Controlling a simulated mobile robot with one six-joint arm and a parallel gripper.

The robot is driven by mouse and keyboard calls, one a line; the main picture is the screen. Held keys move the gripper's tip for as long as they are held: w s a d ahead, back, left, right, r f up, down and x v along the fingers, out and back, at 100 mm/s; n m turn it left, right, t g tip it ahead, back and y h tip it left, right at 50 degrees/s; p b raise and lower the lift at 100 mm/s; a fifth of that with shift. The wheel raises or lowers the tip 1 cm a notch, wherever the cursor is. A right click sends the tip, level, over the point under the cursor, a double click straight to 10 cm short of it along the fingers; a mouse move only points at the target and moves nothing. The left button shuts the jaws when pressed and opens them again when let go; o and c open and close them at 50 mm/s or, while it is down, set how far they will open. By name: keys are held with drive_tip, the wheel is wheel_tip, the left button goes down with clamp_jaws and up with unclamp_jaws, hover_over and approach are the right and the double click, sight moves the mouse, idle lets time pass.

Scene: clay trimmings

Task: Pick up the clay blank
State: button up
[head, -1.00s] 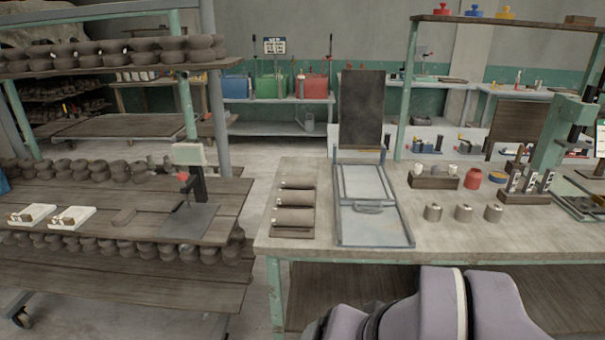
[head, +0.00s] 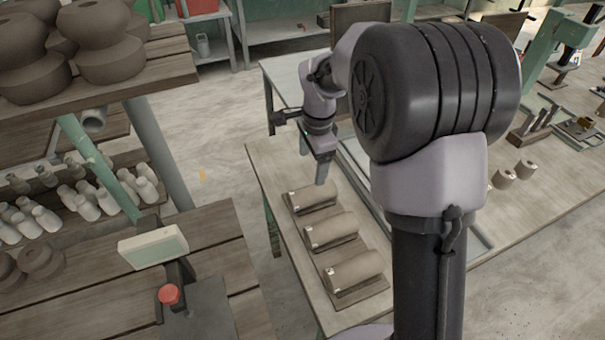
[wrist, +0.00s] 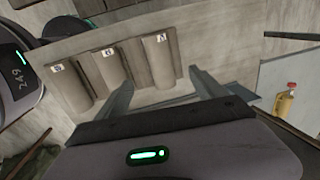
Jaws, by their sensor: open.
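Three brown-grey cylindrical clay blanks lie on their sides in a row on dark boards on the workbench: a far one (head: 309,196), a middle one (head: 330,232) and a near one (head: 355,272). Each has a small white tag at one end. My gripper (head: 321,178) points down just above the far blank, open and empty. In the wrist view the fingers are spread (wrist: 159,80), and one blank (wrist: 159,60) shows between and beyond their tips. The other two blanks (wrist: 108,70) (wrist: 71,88) are to its left. I cannot tell whether the fingers touch the blank.
My arm hides much of the workbench (head: 275,165) and the grey tray-like frame beside the blanks. Small metal cylinders (head: 515,176) stand to the right. At the left is a wooden cart shelf with a scale-like device (head: 153,248) with a red knob (head: 170,294). Bare floor lies between.

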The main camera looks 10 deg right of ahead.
sight(313, 190)
drive_tip(key=f+b, duration=0.1)
drive_tip(key=f, duration=0.2)
drive_tip(key=f+b, duration=0.1)
drive_tip(key=f, duration=0.2)
drive_tip(key=f+b, duration=0.1)
drive_tip(key=f, duration=0.2)
drive_tip(key=shift+w+d+f, duration=0.1)
drive_tip(key=shift+w+f, duration=0.05)
drive_tip(key=shift+w, duration=0.2)
drive_tip(key=f+b, duration=0.1)
drive_tip(key=f, duration=0.1)
drive_tip(key=w+f, duration=0.1)
drive_tip(key=f+b, duration=0.1)
drive_tip(key=f, duration=0.1)
drive_tip(key=shift+w+d+f+b, duration=0.15)
drive_tip(key=shift+d+f+b, duration=0.15)
drive_tip(key=shift+d+b, duration=0.1)
drive_tip(key=shift+r, duration=0.15)
clamp_jaws()
